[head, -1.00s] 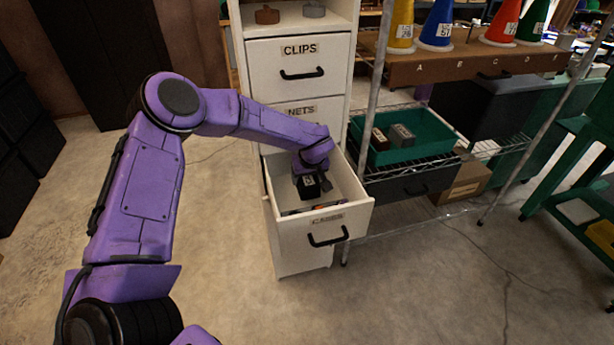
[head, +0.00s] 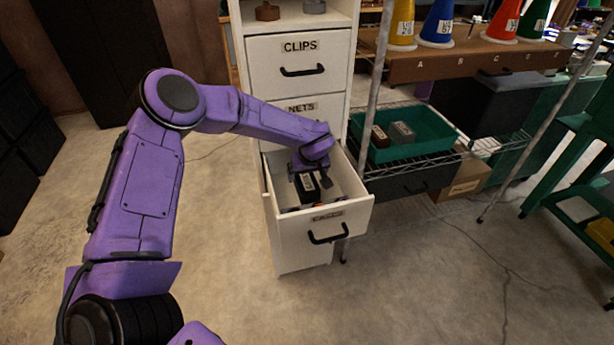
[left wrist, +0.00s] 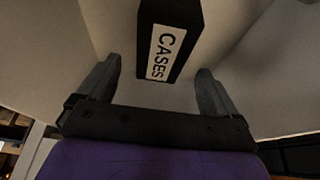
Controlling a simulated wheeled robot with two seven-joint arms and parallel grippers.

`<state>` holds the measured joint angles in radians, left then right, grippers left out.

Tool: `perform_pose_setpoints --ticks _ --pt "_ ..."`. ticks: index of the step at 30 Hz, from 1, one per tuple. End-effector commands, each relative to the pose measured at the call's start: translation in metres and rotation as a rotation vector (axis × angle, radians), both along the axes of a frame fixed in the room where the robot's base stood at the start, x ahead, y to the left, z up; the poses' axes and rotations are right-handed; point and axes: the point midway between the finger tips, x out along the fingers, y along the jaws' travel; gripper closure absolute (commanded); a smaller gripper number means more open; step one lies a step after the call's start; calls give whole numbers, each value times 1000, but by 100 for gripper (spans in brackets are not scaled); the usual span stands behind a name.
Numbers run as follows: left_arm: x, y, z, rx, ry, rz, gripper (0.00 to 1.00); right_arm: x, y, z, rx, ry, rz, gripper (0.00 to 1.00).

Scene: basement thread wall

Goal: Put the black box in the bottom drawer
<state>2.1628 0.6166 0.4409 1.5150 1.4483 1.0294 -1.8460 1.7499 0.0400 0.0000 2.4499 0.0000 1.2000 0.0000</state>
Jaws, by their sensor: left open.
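The bottom drawer (head: 287,232) is pulled open, with a handle and a label on its front. The black box (head: 306,188), with a white label, is inside the drawer. In the left wrist view the black box (left wrist: 185,22) shows its label, reading CASES. My left gripper (head: 311,180) reaches down into the drawer at the box. Its fingers (left wrist: 157,88) are spread open, with a gap on either side of the box's near end. The box's underside and its contact with the drawer floor are hidden. My right gripper is out of view.
The closed CLIPS drawer (head: 262,55) and NETS drawer (head: 325,107) are above. A wire rack to the right holds a green tray (head: 438,146) with two small blocks. A cardboard box (head: 464,182) stands low behind it. The floor in front is clear.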

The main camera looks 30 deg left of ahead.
Motion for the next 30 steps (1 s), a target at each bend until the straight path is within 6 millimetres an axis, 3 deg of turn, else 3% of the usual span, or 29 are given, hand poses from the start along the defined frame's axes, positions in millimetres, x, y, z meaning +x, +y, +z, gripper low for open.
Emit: perform_pose_setpoints --ticks 6,13,18,30 --pt "-14 -17 56 -2 -3 -2 7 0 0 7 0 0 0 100" --pt "-26 -31 100 0 -2 -2 7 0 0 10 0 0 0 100" --pt "-30 -35 110 0 0 -1 7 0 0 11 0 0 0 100" --pt "-30 -35 110 -1 1 -1 7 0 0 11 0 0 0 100"
